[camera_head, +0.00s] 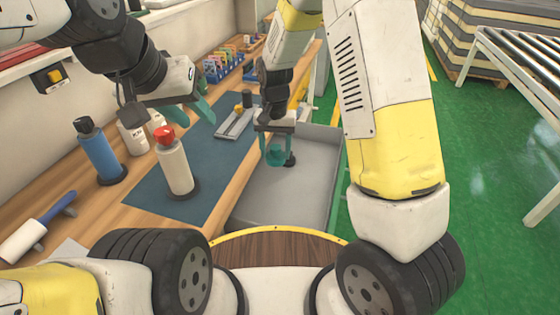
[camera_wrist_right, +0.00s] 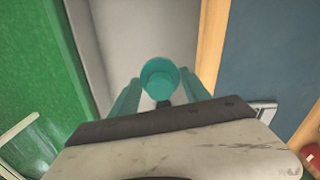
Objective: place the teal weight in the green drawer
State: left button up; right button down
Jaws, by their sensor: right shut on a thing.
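The teal weight (camera_wrist_right: 160,78) is between the teal fingers of my right gripper (camera_wrist_right: 157,92) in the right wrist view. In the head view my right gripper (camera_head: 275,145) points down with the teal weight (camera_head: 276,157) at its fingertips, over an open drawer (camera_head: 285,195). A small dark shape beside the weight is too small to tell. The height of the weight above the drawer floor is unclear. My left gripper (camera_head: 190,113) is open and empty over the workbench.
A blue mat (camera_head: 200,165) lies beside the drawer. A lint roller (camera_head: 40,230) lies at the left. Coloured bins (camera_head: 225,65) stand at the back.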

jog(key=shift+a, duration=0.45)
notch_tip(320, 180, down, 18)
jog(key=shift+r, duration=0.1)
jog(key=c, duration=0.5)
grip_release()
jog(key=shift+s+f, duration=0.1)
jog(key=shift+f, duration=0.1)
jog(key=shift+r, duration=0.1)
